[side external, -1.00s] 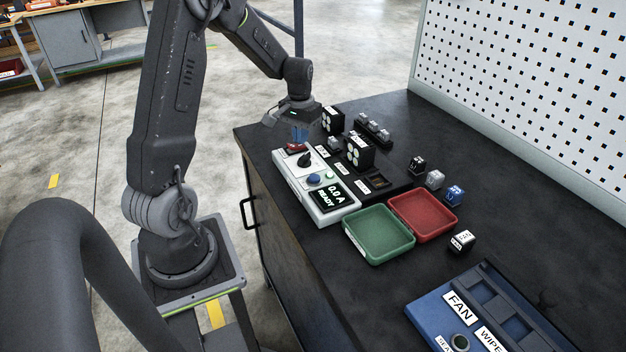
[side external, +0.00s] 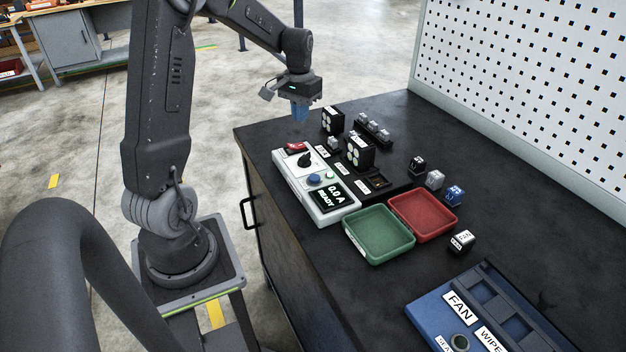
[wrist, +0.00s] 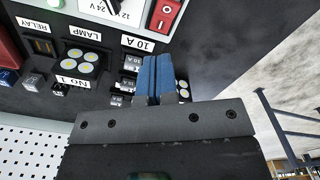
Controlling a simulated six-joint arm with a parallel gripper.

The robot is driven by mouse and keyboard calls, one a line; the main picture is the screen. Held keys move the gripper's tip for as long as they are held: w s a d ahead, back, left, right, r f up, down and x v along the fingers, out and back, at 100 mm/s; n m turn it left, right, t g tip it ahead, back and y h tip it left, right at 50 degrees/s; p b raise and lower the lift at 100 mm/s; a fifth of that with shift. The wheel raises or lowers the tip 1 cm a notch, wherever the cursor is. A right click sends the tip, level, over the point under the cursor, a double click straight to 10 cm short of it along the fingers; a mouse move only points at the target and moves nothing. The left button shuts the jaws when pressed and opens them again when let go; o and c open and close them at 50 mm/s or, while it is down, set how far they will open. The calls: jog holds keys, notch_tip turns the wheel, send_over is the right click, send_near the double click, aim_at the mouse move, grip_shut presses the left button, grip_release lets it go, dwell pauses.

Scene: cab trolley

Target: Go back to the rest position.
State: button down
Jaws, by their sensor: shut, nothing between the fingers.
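My gripper (side external: 300,112) hangs in the air above the far left end of the black workbench (side external: 400,290), fingers pointing down. Its blue fingers (wrist: 153,78) are together and hold nothing. Below and in front of it in the side view is the white test unit (side external: 316,190) with a black knob, a blue button, a red switch (side external: 296,148) and a display reading "0.0 A READY". The wrist view shows the red switch (wrist: 165,14) and a lamp block (wrist: 83,62) with round yellow-white lenses, close to the fingers in the picture.
A green tray (side external: 379,259) and a red tray (side external: 447,234) lie on the bench. Several small blocks stand right of them, one a blue block (side external: 455,195). A blue labelled panel (side external: 425,313) lies at the front right. A white pegboard (side external: 530,85) rises behind the bench.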

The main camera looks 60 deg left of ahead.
jog(key=d+r+m+t, duration=0.1)
jog(key=d+r+m, duration=0.1)
jog(key=d+r, duration=0.55)
jog(key=s+d+r+m+t, duration=0.1)
jog(key=s+d+m+t, duration=0.1)
jog(key=s+d, duration=0.5)
jog(key=s+d+r+m+t, duration=0.1)
jog(key=s+d+m+t, duration=0.1)
jog(key=s+d, duration=0.5)
jog(key=d, duration=0.6)
jog(key=shift+s+r+t, duration=0.25)
jog(key=shift+r+t, duration=0.05)
jog(key=shift+r, duration=0.05)
